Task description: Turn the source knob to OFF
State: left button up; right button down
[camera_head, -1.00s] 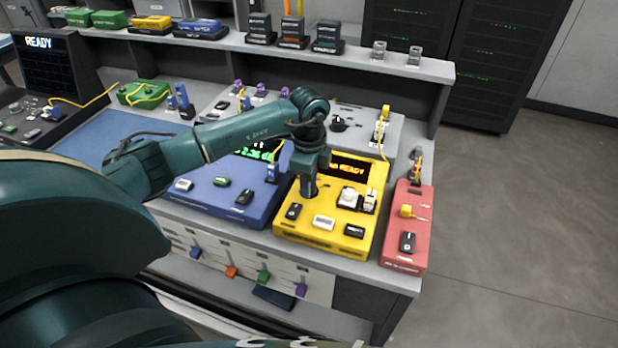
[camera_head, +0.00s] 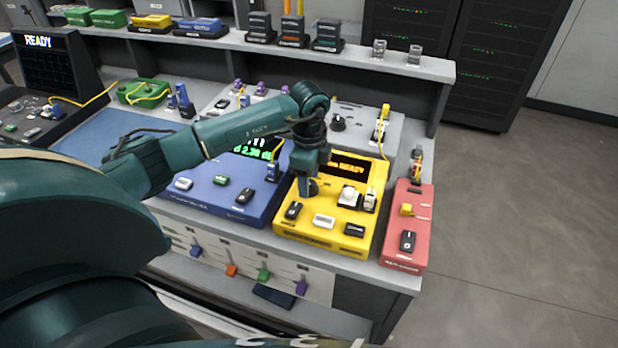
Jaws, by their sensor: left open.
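Another black knob (camera_head: 338,123) stands on the grey unit (camera_head: 366,133) behind, clear of the gripper. My right gripper is not in view.
A blue unit (camera_head: 213,200) with a green-lit screen stands close to the left, under my arm. A red unit (camera_head: 405,250) stands to the right. White and black parts (camera_head: 350,196) rise from the yellow unit beside the gripper. A shelf (camera_head: 420,68) runs behind.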

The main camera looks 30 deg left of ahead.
pick_arm(q)
notch_tip(320, 180, up, 12)
jog(key=shift+r+b, duration=0.25)
jog(key=shift+b, duration=0.2)
